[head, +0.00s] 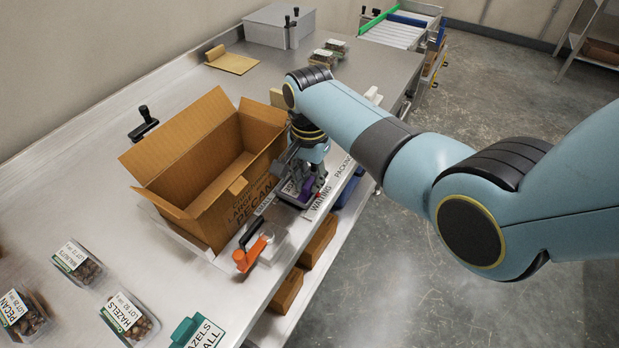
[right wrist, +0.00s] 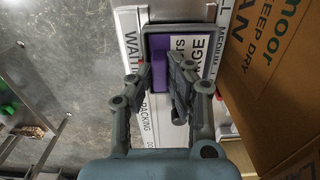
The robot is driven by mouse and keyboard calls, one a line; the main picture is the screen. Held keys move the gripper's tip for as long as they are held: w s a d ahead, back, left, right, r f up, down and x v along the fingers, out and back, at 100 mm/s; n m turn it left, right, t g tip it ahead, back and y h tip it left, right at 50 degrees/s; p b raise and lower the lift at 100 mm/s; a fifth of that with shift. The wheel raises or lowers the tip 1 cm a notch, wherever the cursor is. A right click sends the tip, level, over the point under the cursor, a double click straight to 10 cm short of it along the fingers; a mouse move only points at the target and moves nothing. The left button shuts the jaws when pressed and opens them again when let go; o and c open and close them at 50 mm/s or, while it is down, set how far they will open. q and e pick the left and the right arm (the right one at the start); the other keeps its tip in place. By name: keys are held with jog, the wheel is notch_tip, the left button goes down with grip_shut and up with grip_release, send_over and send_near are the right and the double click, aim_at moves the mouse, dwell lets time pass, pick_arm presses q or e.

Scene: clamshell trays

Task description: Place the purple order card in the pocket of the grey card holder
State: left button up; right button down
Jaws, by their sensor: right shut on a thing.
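The purple order card (head: 308,187) is at the table's front edge, under my right gripper (head: 304,183). In the right wrist view the card (right wrist: 161,44) shows a purple band and a white part with dark print. My right gripper (right wrist: 160,70) is shut on the card, with its fingers over the card's near part. The grey card holder (head: 291,201) lies directly below; its dark rim (right wrist: 147,30) frames the card in the right wrist view. Whether the card rests inside the pocket or just above it I cannot tell. My left gripper is in neither view.
An open cardboard box (head: 205,205) stands close beside the holder. An orange-handled tool (head: 246,256) lies in front of it. Clamshell trays of nuts (head: 78,263) sit at the left. White label strips (head: 323,199) run along the table edge. A green-edged sign (head: 200,334) stands nearest.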

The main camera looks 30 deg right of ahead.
aim_at(310, 183)
jog(key=shift+f, duration=0.1)
jog(key=c, duration=1.3)
grip_release()
jog(key=shift+o, duration=0.2)
notch_tip(310, 183, up, 8)
jog(key=shift+f, duration=0.1)
